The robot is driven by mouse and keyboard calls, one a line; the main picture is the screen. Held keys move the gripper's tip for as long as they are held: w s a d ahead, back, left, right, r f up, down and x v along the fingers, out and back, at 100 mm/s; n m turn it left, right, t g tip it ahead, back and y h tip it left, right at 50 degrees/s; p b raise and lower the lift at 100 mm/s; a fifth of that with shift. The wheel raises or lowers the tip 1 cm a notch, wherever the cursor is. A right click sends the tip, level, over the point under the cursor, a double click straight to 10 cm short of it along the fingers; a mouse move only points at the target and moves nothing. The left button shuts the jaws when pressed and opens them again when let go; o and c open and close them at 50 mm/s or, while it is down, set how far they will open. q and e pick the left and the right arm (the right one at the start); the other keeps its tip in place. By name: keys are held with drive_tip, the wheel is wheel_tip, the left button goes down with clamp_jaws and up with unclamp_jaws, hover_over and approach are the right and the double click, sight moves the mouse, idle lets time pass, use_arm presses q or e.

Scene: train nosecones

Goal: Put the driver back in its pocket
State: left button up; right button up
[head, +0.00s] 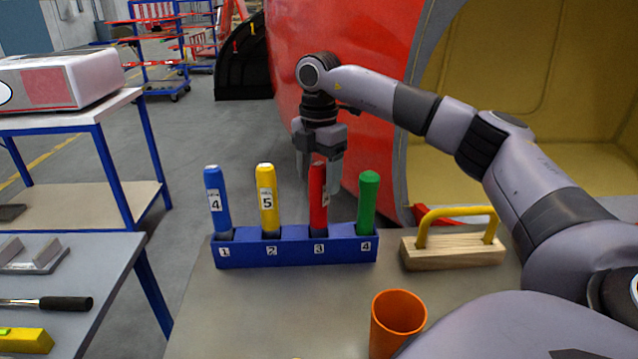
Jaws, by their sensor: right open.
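A blue rack (295,258) with pockets numbered 1 to 4 stands on the grey table. A blue driver (216,205) labelled 4 stands in pocket 1, leaning slightly. A yellow driver (267,212) labelled 5 stands in pocket 2. A red driver (318,210) stands upright in pocket 3. A green driver (367,205) stands in pocket 4. My right gripper (318,175) points down with its open fingers at the top of the red handle; I cannot tell whether they touch it. My left gripper is out of view.
A wooden block with a yellow handle (453,252) sits right of the rack. An orange cup (398,315) stands in front, near my arm. A black-handled tool (65,303) lies on the left table.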

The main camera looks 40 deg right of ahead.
wheel_tip(320, 180, up, 10)
drive_tip(key=shift+f, duration=0.1)
idle(0.7)
